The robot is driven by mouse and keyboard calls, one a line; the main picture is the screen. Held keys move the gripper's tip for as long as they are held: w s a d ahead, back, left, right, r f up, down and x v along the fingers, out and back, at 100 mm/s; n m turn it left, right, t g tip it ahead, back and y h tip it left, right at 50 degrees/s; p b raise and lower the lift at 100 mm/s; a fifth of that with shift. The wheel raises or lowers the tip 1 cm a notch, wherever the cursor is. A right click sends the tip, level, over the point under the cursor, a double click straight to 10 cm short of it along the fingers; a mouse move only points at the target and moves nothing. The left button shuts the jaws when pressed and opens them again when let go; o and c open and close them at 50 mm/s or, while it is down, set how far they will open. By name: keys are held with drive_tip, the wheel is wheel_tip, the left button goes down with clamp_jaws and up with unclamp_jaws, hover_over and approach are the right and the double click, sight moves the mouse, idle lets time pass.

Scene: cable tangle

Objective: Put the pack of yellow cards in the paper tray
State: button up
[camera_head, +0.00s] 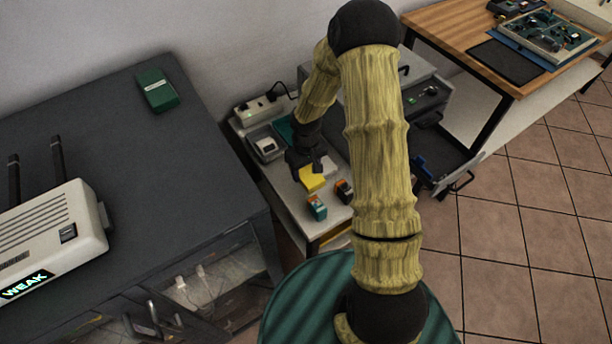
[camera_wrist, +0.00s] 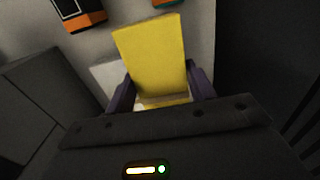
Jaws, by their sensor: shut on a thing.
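The pack of yellow cards (camera_head: 312,179) is at my gripper, over the narrow light-topped table. In the wrist view the yellow pack (camera_wrist: 152,52) stands out between the two dark fingers. My gripper (camera_wrist: 161,85) is shut on its near end. In the head view my gripper (camera_head: 309,168) reaches down to the pack from behind. I cannot tell whether the pack touches the tabletop.
A teal-and-orange box (camera_head: 317,208) and a black-and-orange box (camera_head: 344,190) stand close in front of the pack. A white item (camera_head: 329,165) lies beside it. A power strip (camera_head: 258,108) is at the back. The dark cabinet (camera_head: 150,130) borders the left.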

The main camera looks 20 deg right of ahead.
sight(306, 170)
wheel_tip(306, 170, up, 5)
drive_tip(key=shift+f, duration=0.1)
drive_tip(key=shift+w, duration=0.1)
idle(0.6)
drive_tip(key=m, duration=0.1)
drive_tip(key=w+m, duration=0.1)
drive_tip(key=m, duration=0.1)
drive_tip(key=shift+w+d+m, duration=0.15)
drive_tip(key=shift+m, duration=0.15)
drive_tip(key=shift+r+p, duration=0.6)
drive_tip(key=shift+p, duration=0.55)
drive_tip(key=s+r+p, duration=0.1)
drive_tip(key=p, duration=0.4)
drive_tip(key=r+p, duration=0.2)
drive_tip(key=p, duration=0.2)
drive_tip(key=shift+s+p, duration=0.35)
drive_tip(key=shift+p, duration=0.05)
drive_tip(key=p, duration=0.2)
drive_tip(key=shift+s+r+p, duration=0.3)
drive_tip(key=shift+p, duration=0.1)
drive_tip(key=shift+f, duration=0.15)
